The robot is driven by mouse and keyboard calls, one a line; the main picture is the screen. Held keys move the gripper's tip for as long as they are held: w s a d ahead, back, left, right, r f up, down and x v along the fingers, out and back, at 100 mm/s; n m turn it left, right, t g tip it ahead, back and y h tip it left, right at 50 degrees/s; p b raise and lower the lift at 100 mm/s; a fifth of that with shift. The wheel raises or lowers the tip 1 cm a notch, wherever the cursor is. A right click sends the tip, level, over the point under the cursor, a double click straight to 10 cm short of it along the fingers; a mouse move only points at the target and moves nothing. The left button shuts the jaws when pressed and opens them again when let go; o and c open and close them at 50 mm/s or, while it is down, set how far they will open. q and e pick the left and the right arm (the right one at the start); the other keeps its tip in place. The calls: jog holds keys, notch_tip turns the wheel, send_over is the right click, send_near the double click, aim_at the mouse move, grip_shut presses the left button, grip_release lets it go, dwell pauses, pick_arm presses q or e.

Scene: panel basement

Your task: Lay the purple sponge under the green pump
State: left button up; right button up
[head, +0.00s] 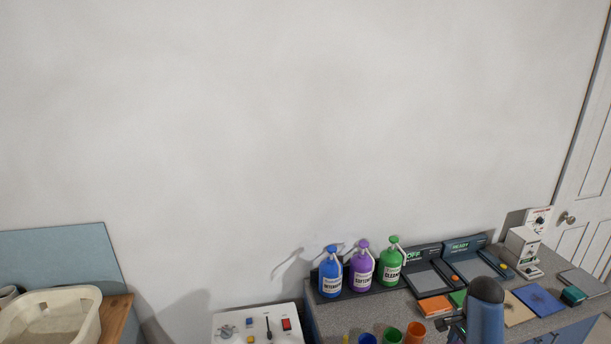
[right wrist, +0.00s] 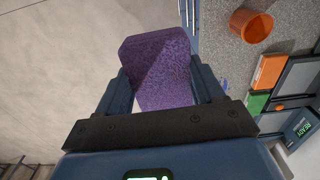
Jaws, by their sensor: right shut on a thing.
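The green pump bottle (head: 391,262) stands at the right end of a row of pump bottles on the counter, in the head view. The purple sponge (right wrist: 160,68) is between the fingers of my right gripper (right wrist: 168,92) in the right wrist view, which is shut on it. The sponge is held out beside the counter edge, over the pale floor. In the head view my right arm (head: 486,310) is at the lower right; its gripper and the sponge cannot be made out there. My left gripper is not in view.
A purple pump bottle (head: 362,268) and a blue one (head: 330,274) stand left of the green one. Orange (head: 415,333) and green cups stand at the counter's front. Two dark panel devices (head: 470,264) and coloured pads lie to the right. A white switch box (head: 258,328) is left.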

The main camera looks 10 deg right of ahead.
jog(key=shift+w+r, duration=0.15)
jog(key=shift+w+n, duration=0.3)
jog(key=shift+n, duration=0.2)
jog(key=a+f+n+b, duration=0.1)
jog(key=w+a+f+n+b, duration=0.1)
jog(key=f, duration=0.1)
jog(key=shift+w+a, duration=0.1)
jog(key=shift+a, duration=0.2)
pick_arm(q)
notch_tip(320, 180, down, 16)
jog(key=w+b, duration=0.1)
jog(key=b, duration=1.2)
jog(key=shift+b, duration=0.35)
pick_arm(e)
jog(key=s+a+f+n, duration=0.3)
jog(key=a+f+n, duration=1.6)
jog(key=a, duration=0.2)
jog(key=shift+s+a, duration=0.2)
